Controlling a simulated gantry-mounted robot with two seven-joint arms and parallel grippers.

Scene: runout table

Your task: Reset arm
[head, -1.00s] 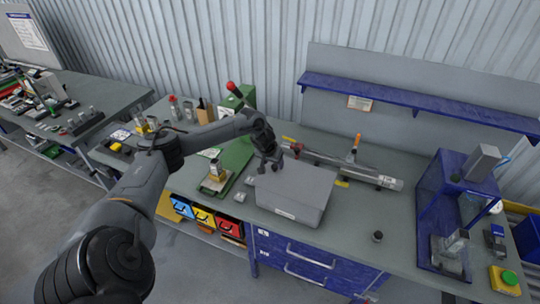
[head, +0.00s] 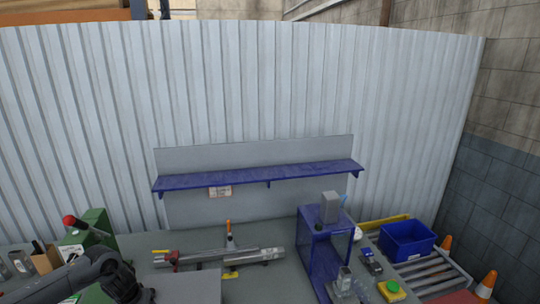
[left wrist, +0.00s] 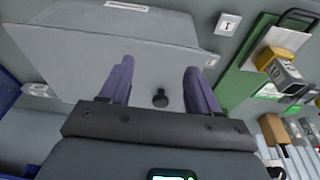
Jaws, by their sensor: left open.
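My left arm shows in the lower left of the head view, where its gripper end is cut off by the bottom edge. In the left wrist view, my left gripper (left wrist: 158,76) is open, with its two purple-grey fingers apart and nothing held between them. A grey box (left wrist: 75,45) lies below the fingers, and a small black knob (left wrist: 160,98) shows in the gap. In the head view only the box's top (head: 190,290) shows at the bottom edge. My right gripper is in neither view.
A green press (head: 90,235) stands by my left arm. A long metal bar assembly (head: 225,258) lies behind the box. A blue stand (head: 325,245), blue bin (head: 406,240) and roller track (head: 430,275) are to the right. A blue shelf (head: 260,178) hangs on the wall.

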